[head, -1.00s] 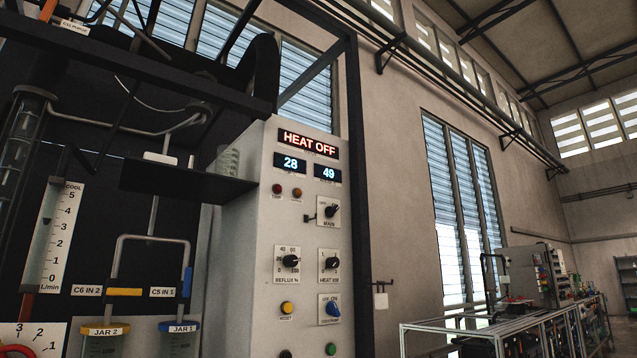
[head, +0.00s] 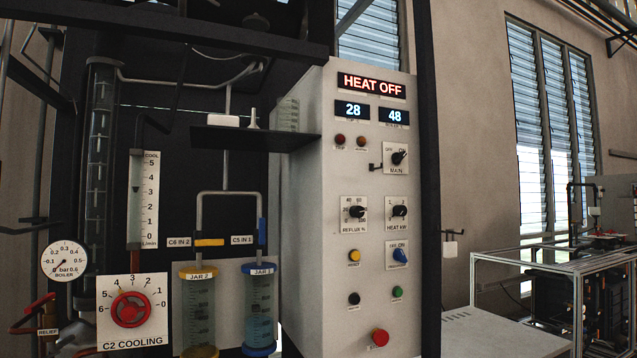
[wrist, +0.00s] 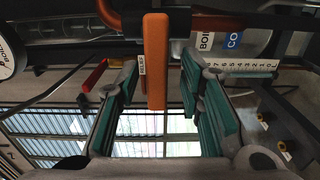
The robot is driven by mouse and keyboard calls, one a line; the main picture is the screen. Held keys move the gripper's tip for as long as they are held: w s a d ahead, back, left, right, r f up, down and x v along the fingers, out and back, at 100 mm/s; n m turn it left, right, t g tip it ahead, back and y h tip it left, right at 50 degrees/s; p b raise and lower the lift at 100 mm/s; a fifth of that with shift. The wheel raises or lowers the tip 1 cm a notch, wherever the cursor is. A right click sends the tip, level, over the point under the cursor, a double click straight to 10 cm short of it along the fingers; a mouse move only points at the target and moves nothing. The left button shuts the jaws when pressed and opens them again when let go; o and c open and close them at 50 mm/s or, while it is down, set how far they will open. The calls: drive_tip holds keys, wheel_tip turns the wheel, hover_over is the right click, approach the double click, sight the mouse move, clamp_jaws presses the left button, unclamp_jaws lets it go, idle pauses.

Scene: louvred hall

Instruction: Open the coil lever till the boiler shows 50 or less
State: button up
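In the wrist view an orange bar-shaped lever (wrist: 157,60) hangs down between the green-padded fingers of my gripper (wrist: 161,76). The gripper is open, with a gap on each side of the bar. No readable tag shows on the bar, so I cannot tell for sure that it is the coil lever. The boiler rig's white panel (head: 340,255) shows HEAT OFF, with a left display (head: 352,110) reading 28 and a right display (head: 394,116) reading 48. Their small captions are unreadable. My gripper is not visible in the head view.
A red relief handle (wrist: 95,75) is left of the fingers. In the head view a red C2 COOLING knob (head: 131,309), a boiler pressure gauge (head: 64,262) and two labelled jars, JAR 2 (head: 197,310) and JAR 1 (head: 261,305), stand close together. A framed bench (head: 540,255) is at right.

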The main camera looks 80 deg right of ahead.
drive_tip(key=shift+w+a+r, duration=0.1)
drive_tip(key=shift+a, duration=0.1)
drive_tip(key=p+v, duration=0.2)
drive_tip(key=v, duration=0.4)
drive_tip(key=shift+s+a+p, duration=0.25)
drive_tip(key=shift+a+p, duration=0.1)
drive_tip(key=shift+p, duration=0.05)
drive_tip(key=v, duration=1.2)
